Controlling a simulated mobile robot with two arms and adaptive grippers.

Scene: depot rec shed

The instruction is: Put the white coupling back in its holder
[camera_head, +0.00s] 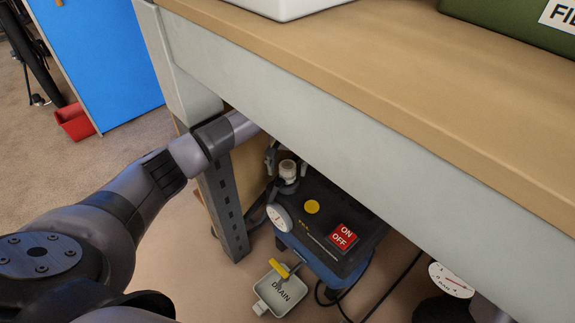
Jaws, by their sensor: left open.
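The small white coupling (288,168) stands roughly upright at the back left corner of a dark-topped blue machine under the bench. A dark seat (287,186) is just below it, probably its holder; I cannot tell whether the coupling is seated in it. My left arm reaches in under the bench edge. My left gripper (284,161) is open, with dark fingers beside the coupling; its upper part is hidden behind the bench apron. I cannot tell whether the fingers touch the coupling. My right gripper is not in view.
The bench apron (375,135) and a metal leg (226,205) hem in the space. The machine top has a yellow cap (312,207) and a red ON/OFF switch (343,236). A gauge (279,219) is at its left corner. A DRAIN tray (268,296) lies on the floor in front.

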